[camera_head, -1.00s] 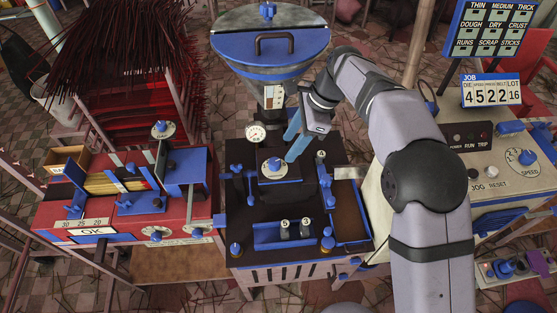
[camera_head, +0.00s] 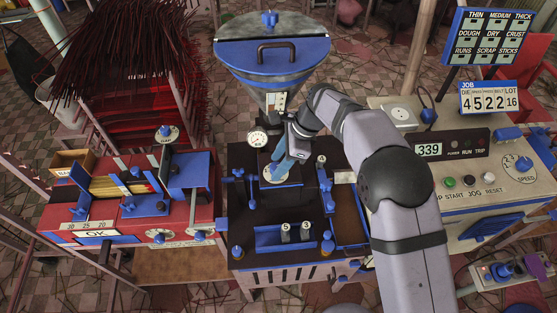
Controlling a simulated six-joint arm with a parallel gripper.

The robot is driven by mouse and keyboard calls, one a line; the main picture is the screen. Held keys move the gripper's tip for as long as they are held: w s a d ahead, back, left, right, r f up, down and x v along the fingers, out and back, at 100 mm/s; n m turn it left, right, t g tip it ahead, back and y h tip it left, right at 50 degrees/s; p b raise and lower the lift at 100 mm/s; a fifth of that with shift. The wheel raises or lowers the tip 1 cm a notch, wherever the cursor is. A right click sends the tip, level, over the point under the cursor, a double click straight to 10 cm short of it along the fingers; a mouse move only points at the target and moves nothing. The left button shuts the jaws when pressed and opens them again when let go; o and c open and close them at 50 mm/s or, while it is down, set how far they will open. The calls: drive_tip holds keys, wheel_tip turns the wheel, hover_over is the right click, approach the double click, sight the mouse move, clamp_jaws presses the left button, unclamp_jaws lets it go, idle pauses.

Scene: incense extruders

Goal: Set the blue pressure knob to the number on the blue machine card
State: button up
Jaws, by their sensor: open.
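The blue pressure knob, on a pale round dial (camera_head: 267,174) atop the dark centre machine, is mostly hidden behind my fingers. My gripper (camera_head: 277,168) is open, its blue fingers pointing down at the dial around or just above the knob; I cannot tell whether they touch it. The dial's numbers and pointer are too small to read. The blue-headed job card (camera_head: 488,98) at the right shows 4, 5, 2, 2 and 16 under small column labels, which seem to read die, press, speed, belt, lot.
A lidded hopper (camera_head: 272,50) stands behind the dial and a round gauge (camera_head: 257,139) to its left. A red machine (camera_head: 125,215) is at the left. A cream control box (camera_head: 480,180) with a display reading 339 is at the right.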

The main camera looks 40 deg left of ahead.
drive_tip(key=shift+f, duration=0.1)
drive_tip(key=c, duration=1.1)
drive_tip(key=shift+o, duration=0.2)
drive_tip(key=shift+a+n+h+p, duration=0.1)
drive_tip(key=shift+n+h+p, duration=0.2)
drive_tip(key=shift+n+p, duration=0.4)
drive_tip(key=shift+w+n+g, duration=0.1)
drive_tip(key=shift+n+g, duration=0.3)
drive_tip(key=shift+n, duration=0.4)
drive_tip(key=o, duration=1.1)
drive_tip(key=shift+c, duration=0.2)
